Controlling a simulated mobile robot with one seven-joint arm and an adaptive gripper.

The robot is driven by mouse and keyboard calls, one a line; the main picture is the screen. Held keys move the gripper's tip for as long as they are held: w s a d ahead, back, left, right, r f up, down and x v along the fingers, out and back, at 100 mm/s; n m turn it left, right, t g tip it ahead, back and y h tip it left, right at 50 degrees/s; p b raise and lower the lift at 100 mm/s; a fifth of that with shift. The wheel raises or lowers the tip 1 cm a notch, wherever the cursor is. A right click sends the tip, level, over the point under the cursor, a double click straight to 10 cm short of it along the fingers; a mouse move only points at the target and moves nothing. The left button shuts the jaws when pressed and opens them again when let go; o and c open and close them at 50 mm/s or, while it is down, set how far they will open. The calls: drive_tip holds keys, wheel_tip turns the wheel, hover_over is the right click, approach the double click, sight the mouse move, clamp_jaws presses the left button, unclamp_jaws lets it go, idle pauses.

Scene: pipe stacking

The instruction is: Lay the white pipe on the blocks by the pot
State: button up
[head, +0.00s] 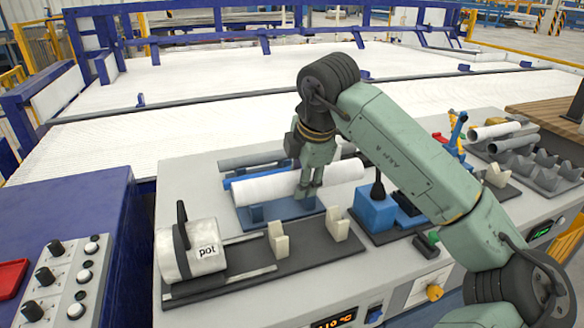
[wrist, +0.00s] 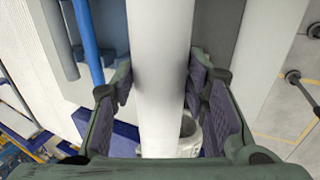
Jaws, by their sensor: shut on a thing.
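The white pipe (head: 262,188) lies roughly level across the bench, above a blue stand (head: 285,211); I cannot tell whether it touches the stand. My gripper (head: 309,188) is shut on the pipe, right of its middle. In the wrist view the pipe (wrist: 160,60) runs between the fingers of my gripper (wrist: 160,95). The pot (head: 190,250), a pale cylinder with a dark band, lies on a dark board at the front left. Two cream blocks, one nearer the pot (head: 279,241) and one farther right (head: 336,224), stand on that board, in front of the pipe.
A blue pipe (head: 245,178) and a grey pipe (head: 250,160) lie behind the white pipe. A blue box with a black lever (head: 376,207) stands close to its right. Grey racks with pipes (head: 495,131) are at the far right. A control panel (head: 65,280) is at the left.

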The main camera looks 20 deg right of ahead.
drive_tip(key=shift+f+b, duration=3.2)
drive_tip(key=shift+f, duration=2.2)
drive_tip(key=o, duration=1.3)
drive_tip(key=shift+r, duration=0.15)
drive_tip(key=v, duration=1.2)
